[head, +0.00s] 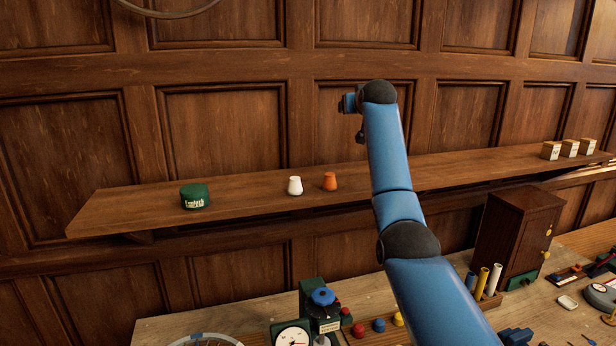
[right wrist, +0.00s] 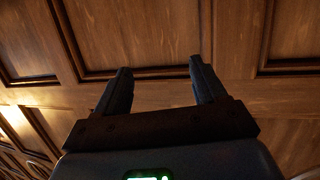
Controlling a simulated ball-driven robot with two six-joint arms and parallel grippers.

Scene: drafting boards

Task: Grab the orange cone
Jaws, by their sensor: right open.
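The orange cone (head: 330,182), a small piece with a narrower rounded top, stands upright on the wooden wall shelf (head: 245,191), just right of a similar white piece. Nothing touches it. My right arm rises from the lower right in the head view and bends above the shelf, right of the cone. The right gripper (right wrist: 160,82) shows in the right wrist view with its two dark fingers apart and nothing between them, facing the wood panelling. In the head view the arm mostly hides it. The cone is not in the right wrist view. My left gripper is in neither view.
The white piece (head: 295,186) stands close to the cone's left. A green tin (head: 195,197) is farther left. Several small boxes (head: 570,148) stand at the shelf's right end. A cluttered bench with a brown cabinet (head: 515,232) lies below. The shelf's middle right is clear.

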